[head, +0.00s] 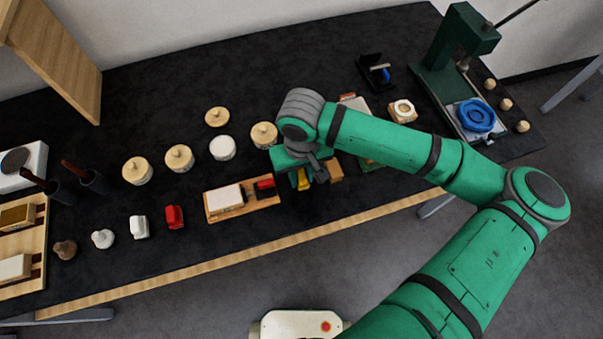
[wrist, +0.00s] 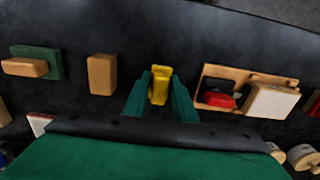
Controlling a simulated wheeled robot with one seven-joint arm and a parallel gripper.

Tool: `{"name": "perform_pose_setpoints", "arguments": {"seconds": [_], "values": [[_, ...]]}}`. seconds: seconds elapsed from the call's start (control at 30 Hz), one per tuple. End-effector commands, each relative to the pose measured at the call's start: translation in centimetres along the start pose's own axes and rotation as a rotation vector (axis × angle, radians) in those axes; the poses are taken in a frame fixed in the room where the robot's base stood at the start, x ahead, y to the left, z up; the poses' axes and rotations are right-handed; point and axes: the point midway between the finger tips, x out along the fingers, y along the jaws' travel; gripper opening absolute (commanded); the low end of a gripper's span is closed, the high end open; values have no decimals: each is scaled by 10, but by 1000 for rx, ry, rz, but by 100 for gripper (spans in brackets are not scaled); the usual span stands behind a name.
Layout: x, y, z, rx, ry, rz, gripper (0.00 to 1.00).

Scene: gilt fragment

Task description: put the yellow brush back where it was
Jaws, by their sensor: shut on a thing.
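The yellow brush (head: 303,179) shows just below my gripper (head: 300,172) in the head view. In the wrist view the yellow brush (wrist: 159,84) is between the two green fingers of my gripper (wrist: 160,93), which is shut on it. My arm and gripper hide part of the brush in the head view. The brush is over the dark table, between a wooden tray and a wooden block. I cannot tell whether it touches the table.
The wooden tray (head: 243,209) holds a white block (head: 225,198) and a red and black piece (head: 264,185). The wooden block (wrist: 101,74) stands beside the brush; a green piece (wrist: 56,58) with wood lies beyond. Round-lidded jars (head: 179,158) stand behind.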

Motion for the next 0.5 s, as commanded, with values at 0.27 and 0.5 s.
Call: {"name": "perform_pose_setpoints", "arguments": {"seconds": [0.27,0.5], "values": [[1,1,0,3,0,-1,3],[4,2,0,4,0,-1,43]]}}
